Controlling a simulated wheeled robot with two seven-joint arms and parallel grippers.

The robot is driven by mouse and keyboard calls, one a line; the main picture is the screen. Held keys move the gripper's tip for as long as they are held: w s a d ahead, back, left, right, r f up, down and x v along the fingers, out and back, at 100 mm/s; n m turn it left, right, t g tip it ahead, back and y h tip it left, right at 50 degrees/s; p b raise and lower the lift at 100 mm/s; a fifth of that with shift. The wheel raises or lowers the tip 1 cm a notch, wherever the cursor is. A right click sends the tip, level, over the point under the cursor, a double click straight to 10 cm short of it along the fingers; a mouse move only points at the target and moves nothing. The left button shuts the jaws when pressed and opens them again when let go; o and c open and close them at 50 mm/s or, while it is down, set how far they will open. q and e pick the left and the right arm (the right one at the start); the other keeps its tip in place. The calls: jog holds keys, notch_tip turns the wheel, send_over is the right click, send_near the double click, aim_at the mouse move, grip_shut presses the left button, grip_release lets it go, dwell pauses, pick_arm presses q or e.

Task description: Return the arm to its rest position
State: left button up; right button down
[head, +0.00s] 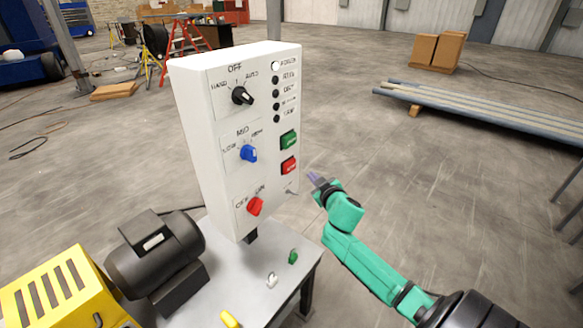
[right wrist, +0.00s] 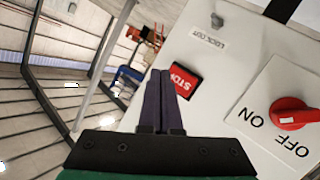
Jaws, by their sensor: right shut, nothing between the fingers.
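My right arm is green and comes in from the lower right in the head view. Its gripper (head: 314,178) is shut and empty, just right of the white control panel (head: 215,178). In the right wrist view the shut dark fingers (right wrist: 161,100) point toward the panel face, close beside the red STOP button (right wrist: 186,81); I cannot tell whether they touch it. The panel carries a black selector (head: 242,96), a blue selector (head: 249,153), a red on/off knob (head: 255,206), a green button (head: 289,140) and a red button (head: 289,165). My left gripper is not in view.
The panel stands on a small grey table (head: 250,280) with a dark motor (head: 155,255) and small levers. A yellow machine (head: 60,290) is at lower left. A stack of long bars (head: 490,110) lies at right. Open floor surrounds the right arm.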

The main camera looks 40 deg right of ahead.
dwell(0.5)
jog(key=s+a+f+g+y+b, duration=0.15)
jog(key=s+f, duration=0.35)
jog(key=f, duration=0.6)
jog(key=s+a+f+g, duration=0.1)
jog(key=s+f+g, duration=0.3)
jog(key=f, duration=0.7)
jog(key=s+a+f+g, duration=0.1)
jog(key=s+f, duration=0.5)
jog(key=f, duration=0.5)
jog(key=s+a+f+g+y, duration=0.1)
jog(key=s+a+f+g, duration=0.1)
jog(key=s+a+f, duration=0.3)
jog(key=s+a+f+g+y+b, duration=0.1)
jog(key=s+a+f, duration=0.3)
jog(key=s+f, duration=0.4)
jog(key=s+a+f+g+y, duration=0.1)
jog(key=s+a+f+g, duration=0.3)
jog(key=s, duration=1.2)
notch_tip(320, 180, down, 3)
jog(key=shift+s+a+r+n+b, duration=0.2)
jog(key=shift+a+n+b, duration=0.2)
jog(key=shift+a, duration=0.45)
